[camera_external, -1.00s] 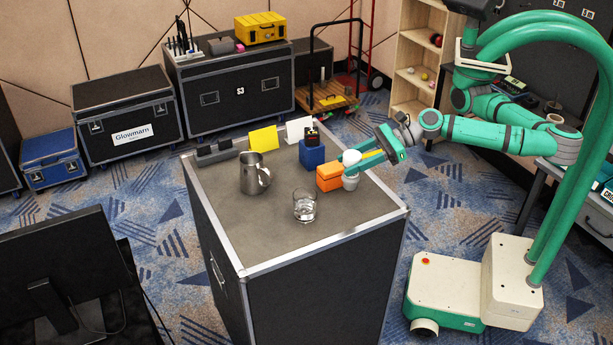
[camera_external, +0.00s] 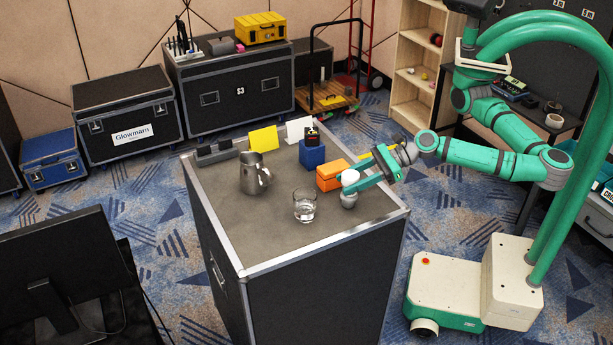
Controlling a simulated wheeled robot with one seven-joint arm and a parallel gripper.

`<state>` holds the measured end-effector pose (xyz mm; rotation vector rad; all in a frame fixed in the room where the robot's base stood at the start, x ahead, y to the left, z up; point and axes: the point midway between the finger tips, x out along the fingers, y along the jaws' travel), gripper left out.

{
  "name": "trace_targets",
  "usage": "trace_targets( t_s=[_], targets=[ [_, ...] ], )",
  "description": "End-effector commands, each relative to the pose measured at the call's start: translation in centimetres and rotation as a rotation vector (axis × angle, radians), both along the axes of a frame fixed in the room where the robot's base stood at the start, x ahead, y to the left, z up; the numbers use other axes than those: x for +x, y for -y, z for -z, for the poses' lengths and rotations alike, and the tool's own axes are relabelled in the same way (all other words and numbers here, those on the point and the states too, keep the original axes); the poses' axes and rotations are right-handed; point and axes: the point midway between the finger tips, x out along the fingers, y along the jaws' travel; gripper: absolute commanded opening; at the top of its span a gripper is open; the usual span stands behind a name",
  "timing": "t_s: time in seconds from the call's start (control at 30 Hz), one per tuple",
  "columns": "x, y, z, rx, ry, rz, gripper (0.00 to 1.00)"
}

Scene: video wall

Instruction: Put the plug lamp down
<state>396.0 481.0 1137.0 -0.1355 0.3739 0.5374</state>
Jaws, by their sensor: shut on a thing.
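The plug lamp (camera_external: 349,178) has a white round top and a pale grey lower part. It is near the right side of the black case's grey top (camera_external: 270,232). My gripper (camera_external: 356,187) reaches in from the right and is shut on the lamp around its middle, partly hiding it. The lamp looks roughly upright, with its lower part close to the case top. I cannot tell whether it touches the surface.
An orange box (camera_external: 331,176) stands just behind and left of the lamp. A clear glass (camera_external: 304,206) is to its left, with a metal pitcher (camera_external: 251,175) beyond. A blue block (camera_external: 312,155) stands behind. The front right of the case top is clear.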

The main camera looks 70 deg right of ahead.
Motion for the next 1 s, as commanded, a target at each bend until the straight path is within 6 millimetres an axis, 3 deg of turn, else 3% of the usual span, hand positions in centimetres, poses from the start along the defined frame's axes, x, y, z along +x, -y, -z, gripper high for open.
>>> trace_targets(
  t_s=[0.13,0.17,0.2,0.23,0.6,1.0],
  targets=[
    [0.0,0.0,0.4,-0.001,0.0,0.0,0.17],
    [0.0,0.0,0.3,-0.001,0.0,0.0,0.49],
    [0.0,0.0,0.3,-0.001,0.0,0.0,0.58],
    [0.0,0.0,0.3,-0.001,0.0,0.0,0.6],
    [-0.1,0.0,-0.2,0.001,-0.001,-0.001,0.6],
    [-4.7,2.7,-2.3,0.002,-0.001,-0.002,0.6]
  ],
)
